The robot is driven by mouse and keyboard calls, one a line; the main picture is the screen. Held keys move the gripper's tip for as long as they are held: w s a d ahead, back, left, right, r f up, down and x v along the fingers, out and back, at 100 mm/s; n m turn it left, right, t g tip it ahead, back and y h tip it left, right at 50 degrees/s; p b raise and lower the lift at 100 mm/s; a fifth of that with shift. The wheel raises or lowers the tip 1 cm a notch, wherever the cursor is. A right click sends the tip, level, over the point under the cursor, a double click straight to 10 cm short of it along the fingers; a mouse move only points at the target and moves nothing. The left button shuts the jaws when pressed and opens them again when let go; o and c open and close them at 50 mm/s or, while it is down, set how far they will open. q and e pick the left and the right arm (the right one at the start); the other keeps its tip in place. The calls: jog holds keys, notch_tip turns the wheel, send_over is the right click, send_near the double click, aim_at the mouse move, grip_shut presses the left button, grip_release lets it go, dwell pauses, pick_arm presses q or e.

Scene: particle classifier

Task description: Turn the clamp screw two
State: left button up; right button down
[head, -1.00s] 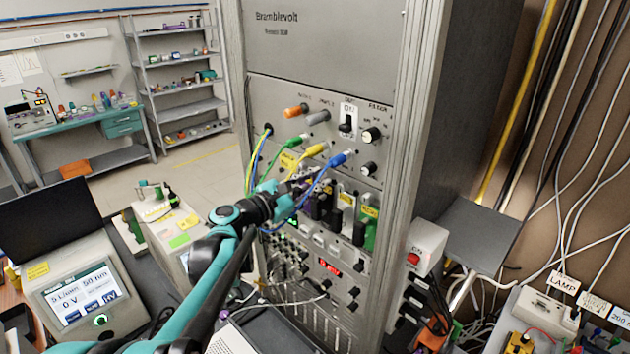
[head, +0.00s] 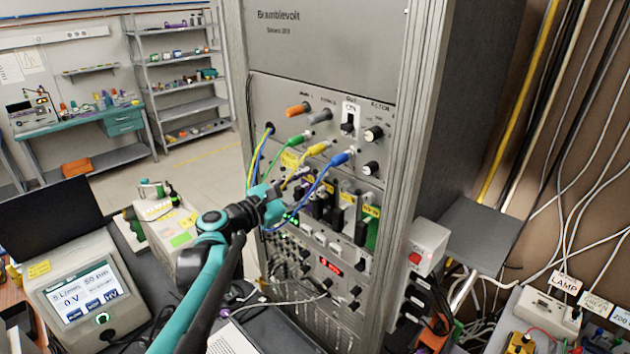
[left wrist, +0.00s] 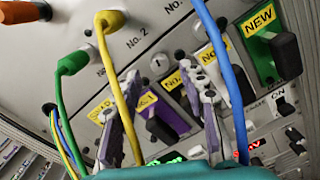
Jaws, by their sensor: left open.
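My left gripper (head: 300,188) is open in front of the grey rack panel (head: 285,95). In the left wrist view its two fingers (left wrist: 160,70) stand apart with nothing between them, in front of the labelled modules. A purple module (left wrist: 172,118) shows between the fingers, with a black handle in front. A small round screw-like piece (left wrist: 158,61) sits on the panel above it, under the "No. 2" marking. I cannot tell for sure which piece is clamp screw two. A green module (left wrist: 262,55) with a "NEW" label is at the right. My right gripper is not in view.
Green (head: 295,141), yellow (head: 317,149) and blue (head: 340,158) plugs stick out of the panel. Their cables hang close around the left gripper. A grey box with a screen (head: 85,285) stands at the left. A red-button box (head: 428,247) is right of the rack.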

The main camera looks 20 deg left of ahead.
pick_arm(q)
jog(key=v, duration=0.9)
